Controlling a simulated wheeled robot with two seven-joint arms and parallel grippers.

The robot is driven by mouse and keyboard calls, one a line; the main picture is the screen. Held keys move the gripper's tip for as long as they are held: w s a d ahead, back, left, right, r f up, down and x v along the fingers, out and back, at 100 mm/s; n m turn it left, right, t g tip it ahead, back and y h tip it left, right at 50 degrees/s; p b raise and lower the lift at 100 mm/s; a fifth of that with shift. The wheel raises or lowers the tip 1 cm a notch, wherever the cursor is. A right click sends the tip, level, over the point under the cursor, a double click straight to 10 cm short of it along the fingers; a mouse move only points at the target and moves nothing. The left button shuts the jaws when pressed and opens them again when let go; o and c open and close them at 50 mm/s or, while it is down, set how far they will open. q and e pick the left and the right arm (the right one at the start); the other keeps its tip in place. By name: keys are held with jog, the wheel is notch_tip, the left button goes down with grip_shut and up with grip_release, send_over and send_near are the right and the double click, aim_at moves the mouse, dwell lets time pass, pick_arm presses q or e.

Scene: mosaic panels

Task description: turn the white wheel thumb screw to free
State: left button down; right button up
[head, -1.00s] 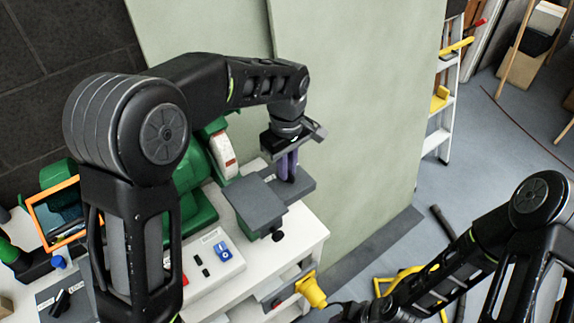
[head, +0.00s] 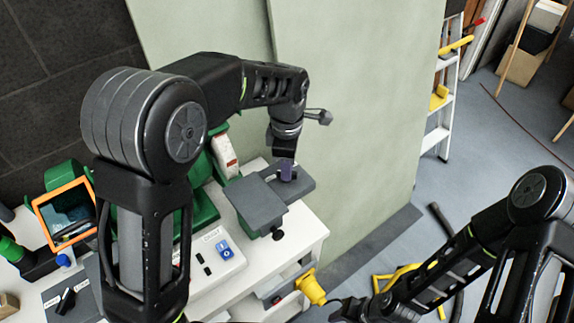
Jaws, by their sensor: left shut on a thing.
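The green grinder's white wheel (head: 222,149) shows behind my left forearm. Beside it is a grey rest plate (head: 302,186), with a second grey plate (head: 255,204) nearer. My left gripper (head: 287,174) points down at the far plate, its purple fingers seen nearly edge-on. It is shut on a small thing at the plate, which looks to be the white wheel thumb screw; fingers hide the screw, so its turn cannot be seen. A dark knob (head: 278,234) sits under the nearer plate's front edge. My right arm enters at lower right; its gripper is not in view.
The white bench (head: 311,229) carries the grinder and a blue switch (head: 224,250). An orange-framed shield (head: 65,213) stands at left. A yellow plug-like thing (head: 310,289) sticks out at the bench front. A pale green panel (head: 350,120) stands close behind my left gripper.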

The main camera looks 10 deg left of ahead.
dwell(0.4)
pick_arm(q)
jog(key=c, duration=1.4)
grip_release()
jog(key=shift+c, duration=0.2)
notch_tip(320, 180, up, 8)
jog(key=shift+f+b, duration=0.1)
jog(key=shift+b, duration=0.45)
